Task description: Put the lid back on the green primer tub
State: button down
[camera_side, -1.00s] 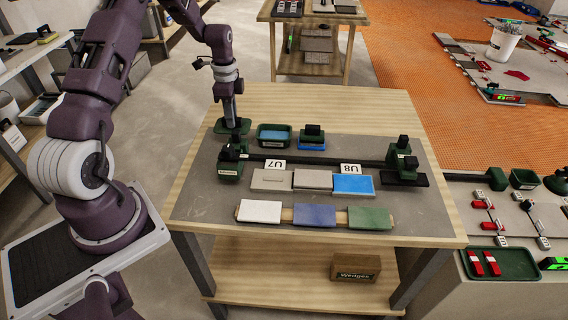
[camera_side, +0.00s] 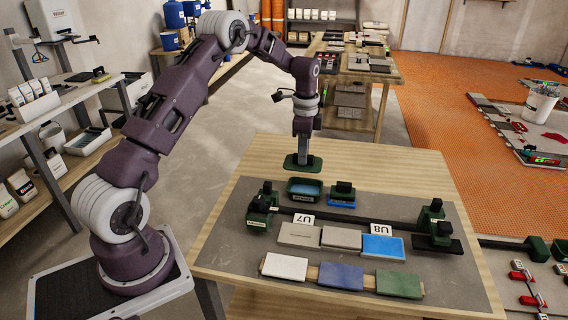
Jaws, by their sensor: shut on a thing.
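The green primer tub (camera_side: 304,195) stands open on the grey mat at the back of the bench, with a white label on its front and a blue surface inside. The lid (camera_side: 290,163) is a flat dark green plate. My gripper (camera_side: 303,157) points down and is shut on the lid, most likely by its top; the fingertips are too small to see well. The lid appears just above and behind the tub in the picture, apart from it. Its exact height over the bench is hard to tell.
Right of the tub is a dark green block on a blue base (camera_side: 342,194). A dark rail (camera_side: 370,219) with green end clamps crosses in front. Grey and blue tiles (camera_side: 383,248) and a front row of white, blue and green tiles (camera_side: 341,277) lie nearer. The bench's left side is clear.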

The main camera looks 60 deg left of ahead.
jog(key=shift+w+d, duration=0.3)
jog(key=shift+d, duration=0.05)
jog(key=shift+f, duration=3.15)
jog(key=shift+f, duration=0.7)
jog(key=c, duration=1.2)
grip_release()
jog(key=shift+o, duration=0.4)
jog(key=o, duration=0.4)
